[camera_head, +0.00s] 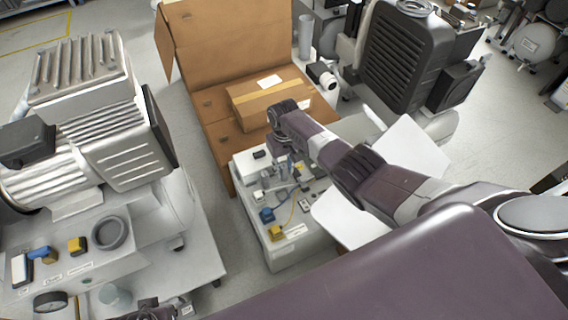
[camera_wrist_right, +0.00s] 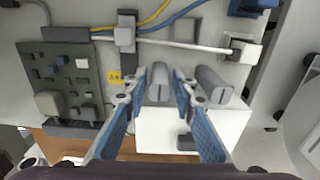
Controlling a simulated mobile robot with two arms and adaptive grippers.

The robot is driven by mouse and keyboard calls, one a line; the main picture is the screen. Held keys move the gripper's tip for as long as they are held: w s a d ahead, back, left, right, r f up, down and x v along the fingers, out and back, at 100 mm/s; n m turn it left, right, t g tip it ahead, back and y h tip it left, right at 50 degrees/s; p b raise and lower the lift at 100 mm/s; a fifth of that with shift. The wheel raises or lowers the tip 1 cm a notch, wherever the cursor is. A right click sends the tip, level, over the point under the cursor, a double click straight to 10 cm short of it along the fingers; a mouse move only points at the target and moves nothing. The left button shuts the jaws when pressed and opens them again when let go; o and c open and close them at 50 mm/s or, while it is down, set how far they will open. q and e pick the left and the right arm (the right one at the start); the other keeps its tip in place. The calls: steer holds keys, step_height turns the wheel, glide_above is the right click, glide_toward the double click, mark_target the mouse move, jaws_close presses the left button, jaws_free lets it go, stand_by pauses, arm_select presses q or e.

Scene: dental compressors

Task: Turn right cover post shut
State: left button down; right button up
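An open control box (camera_head: 290,240) stands mid-view in the head view, with wiring and small parts inside. In the right wrist view two grey cylindrical posts with slotted ends show: one post (camera_wrist_right: 158,84) lies between my fingertips, and another post (camera_wrist_right: 212,86) is just right of the right-hand finger. I cannot tell which is the right cover post. My right gripper (camera_wrist_right: 159,90) is open, its blue-padded fingers on either side of the first post with gaps visible. In the head view the right gripper (camera_head: 284,140) reaches down over the box's back part. My left gripper (camera_head: 152,309) shows partly at the bottom edge, its fingers unclear.
White panels (camera_head: 350,212) stand open right of the control box. A cardboard box (camera_head: 266,103) lies behind it. A compressor (camera_head: 110,140) stands at left, another (camera_head: 405,55) at back right. Blue and yellow cables (camera_wrist_right: 160,18) and a circuit board (camera_wrist_right: 68,85) sit near my right fingers.

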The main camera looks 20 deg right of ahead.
step_height(320, 180, up, 12)
stand_by(0.6)
steer(key=shift+s+f, duration=0.1)
steer(key=shift+f, duration=0.05)
